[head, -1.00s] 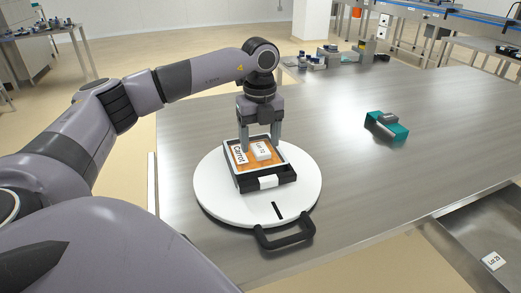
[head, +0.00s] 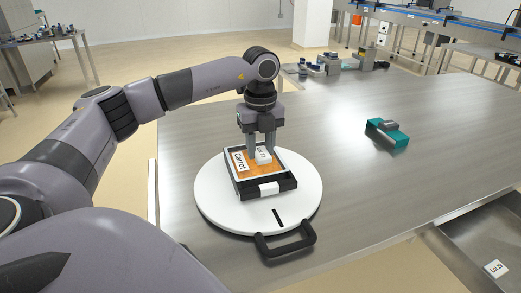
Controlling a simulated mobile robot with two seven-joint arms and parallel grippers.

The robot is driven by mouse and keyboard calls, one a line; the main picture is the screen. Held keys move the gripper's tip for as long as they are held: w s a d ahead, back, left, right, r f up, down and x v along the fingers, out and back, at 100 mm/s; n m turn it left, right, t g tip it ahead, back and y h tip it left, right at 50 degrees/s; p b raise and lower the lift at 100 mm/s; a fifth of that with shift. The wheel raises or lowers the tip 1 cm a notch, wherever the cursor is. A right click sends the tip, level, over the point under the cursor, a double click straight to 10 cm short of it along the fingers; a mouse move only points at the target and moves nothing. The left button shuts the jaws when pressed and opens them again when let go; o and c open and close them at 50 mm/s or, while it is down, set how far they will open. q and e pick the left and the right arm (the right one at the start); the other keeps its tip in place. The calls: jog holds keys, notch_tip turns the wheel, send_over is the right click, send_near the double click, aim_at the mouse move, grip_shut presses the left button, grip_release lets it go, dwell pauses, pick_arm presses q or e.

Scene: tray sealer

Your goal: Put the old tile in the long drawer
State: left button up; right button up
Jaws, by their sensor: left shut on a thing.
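My left gripper (head: 263,158) points down over the black-framed tray (head: 247,192) and is shut on a small white lot tile (head: 264,152), its number too small to read surely. The tile is at the tray's orange contents; I cannot tell whether it still touches them. A white "Carrot" label (head: 240,161) lies on the left of the tray. An open metal drawer (head: 450,243) shows at the lower right, with another white lot tile (head: 496,268) in it. My right gripper is not in view.
The tray sits on a white round turntable (head: 215,212) with a dark handle (head: 286,246) at its front. A teal and grey object (head: 387,133) stands on the steel table (head: 350,190). The table between turntable and drawer is clear.

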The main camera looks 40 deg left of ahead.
pick_arm(q)
notch_tip(320, 180, up, 11)
notch_tip(320, 180, up, 6)
jog(key=p, duration=0.3)
send_over(261, 151)
jog(key=shift+s+r+p, duration=0.1)
jog(key=shift+r+p, duration=0.4)
jog(key=shift+r, duration=0.65)
